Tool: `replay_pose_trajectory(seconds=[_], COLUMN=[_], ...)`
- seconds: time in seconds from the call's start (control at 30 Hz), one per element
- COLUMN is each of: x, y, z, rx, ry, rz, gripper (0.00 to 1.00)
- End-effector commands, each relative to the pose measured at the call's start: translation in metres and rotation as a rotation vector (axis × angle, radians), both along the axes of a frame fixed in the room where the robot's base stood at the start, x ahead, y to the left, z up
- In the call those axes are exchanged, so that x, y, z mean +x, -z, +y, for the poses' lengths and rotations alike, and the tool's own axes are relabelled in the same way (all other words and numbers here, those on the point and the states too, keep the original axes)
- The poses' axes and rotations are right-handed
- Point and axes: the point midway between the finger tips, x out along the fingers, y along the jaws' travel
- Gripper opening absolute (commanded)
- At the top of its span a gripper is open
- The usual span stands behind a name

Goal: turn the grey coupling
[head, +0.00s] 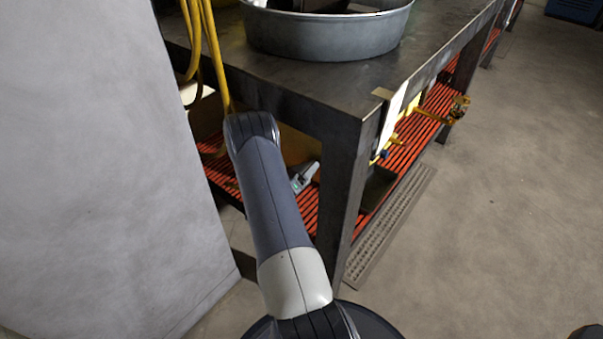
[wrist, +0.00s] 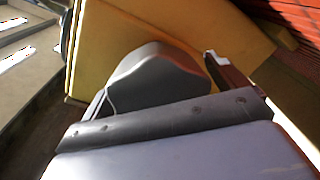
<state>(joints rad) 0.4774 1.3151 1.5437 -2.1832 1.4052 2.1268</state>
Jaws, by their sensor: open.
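In the wrist view my gripper (wrist: 157,88) is open, with a dark finger low on the left and another on the right. A rounded grey part (wrist: 160,72), which looks like the grey coupling, lies between the fingers. I cannot tell whether they touch it. A yellow body (wrist: 110,40) is right behind it. In the head view my arm reaches down to the bench's near corner, and the coupling cannot be made out.
A metal workbench (head: 290,75) carries a round metal tub (head: 325,35). Yellow cables (head: 208,50) hang at its left. Below is a red slatted shelf (head: 400,150) with yellow items. A pale panel (head: 100,160) stands left. The floor (head: 500,220) at right is clear.

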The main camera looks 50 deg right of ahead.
Motion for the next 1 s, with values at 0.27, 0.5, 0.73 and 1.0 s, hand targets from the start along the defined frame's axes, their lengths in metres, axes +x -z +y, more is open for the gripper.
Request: replay_pose_trajectory(seconds=[0.27,0.5,0.73,1.0], x=[0.0001,0.0000,0.0001,0.0005], y=[-0.0001,0.0000,0.0004,0.0020], z=[0.0004,0.0006,0.0007,0.0008], rx=[0.000,0.000,0.000,-0.006], ry=[0.000,0.000,-0.001,-0.001], rz=[0.000,0.000,0.002,0.067], gripper=[0.79,0.59,0.49,0.49])
